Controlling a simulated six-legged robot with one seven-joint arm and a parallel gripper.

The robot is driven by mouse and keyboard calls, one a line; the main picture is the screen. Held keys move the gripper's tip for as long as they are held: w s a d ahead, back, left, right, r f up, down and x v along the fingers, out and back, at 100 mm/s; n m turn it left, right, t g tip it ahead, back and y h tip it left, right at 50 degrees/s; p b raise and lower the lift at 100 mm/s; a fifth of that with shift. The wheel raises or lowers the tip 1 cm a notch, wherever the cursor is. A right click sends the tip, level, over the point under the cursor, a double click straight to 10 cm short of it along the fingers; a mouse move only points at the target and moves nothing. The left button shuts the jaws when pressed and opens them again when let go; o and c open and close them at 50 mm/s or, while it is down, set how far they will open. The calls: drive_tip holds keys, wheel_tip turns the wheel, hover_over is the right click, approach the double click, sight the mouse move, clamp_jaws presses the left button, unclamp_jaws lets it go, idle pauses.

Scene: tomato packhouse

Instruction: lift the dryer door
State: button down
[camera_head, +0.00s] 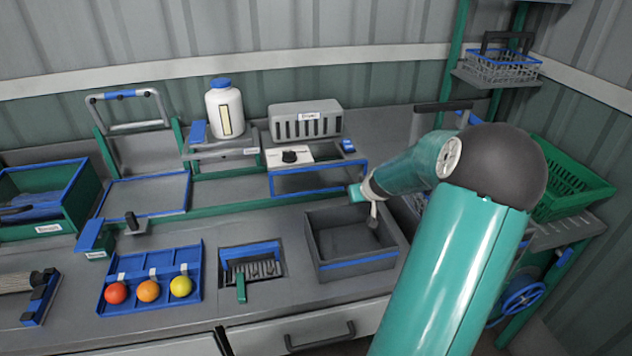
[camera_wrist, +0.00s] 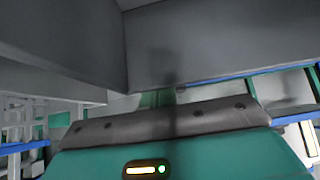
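A grey slotted box (camera_head: 305,122) with a small white label, hard to read, stands on the back of the bench and may be the dryer. I cannot tell which part is the door. My gripper (camera_head: 366,207) is at the right end of this frame, over the back of an open grey bin; contact cannot be told. Its fingers are mostly hidden. In the wrist view, grey panels and a blue edge (camera_wrist: 235,77) fill the space ahead of my gripper's teal housing.
The grey bin (camera_head: 358,266) with a blue front strip stands below my gripper. A blue tray (camera_head: 150,303) holds red, orange and yellow balls. A white jar (camera_head: 225,108) stands behind. Green crate (camera_head: 570,180) and wire basket (camera_head: 502,66) are on right shelves.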

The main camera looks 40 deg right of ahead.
drive_tip(key=shift+s+a+r, duration=0.3)
drive_tip(key=shift+s, duration=0.15)
drive_tip(key=v, duration=0.3)
drive_tip(key=shift+s+r, duration=0.1)
drive_tip(key=shift+r, duration=0.1)
idle(0.4)
drive_tip(key=shift+r, duration=0.1)
drive_tip(key=shift+s+a+r, duration=0.15)
drive_tip(key=shift+s+r, duration=0.05)
drive_tip(key=shift+r, duration=0.6)
drive_tip(key=shift+s+a+r, duration=0.15)
drive_tip(key=shift+s+r, duration=0.05)
drive_tip(key=shift+r, duration=0.6)
drive_tip(key=shift+w+d+r, duration=0.1)
drive_tip(key=shift+w+r, duration=0.05)
drive_tip(key=shift+r, duration=1.65)
drive_tip(key=s+a, duration=0.3)
drive_tip(key=s, duration=0.2)
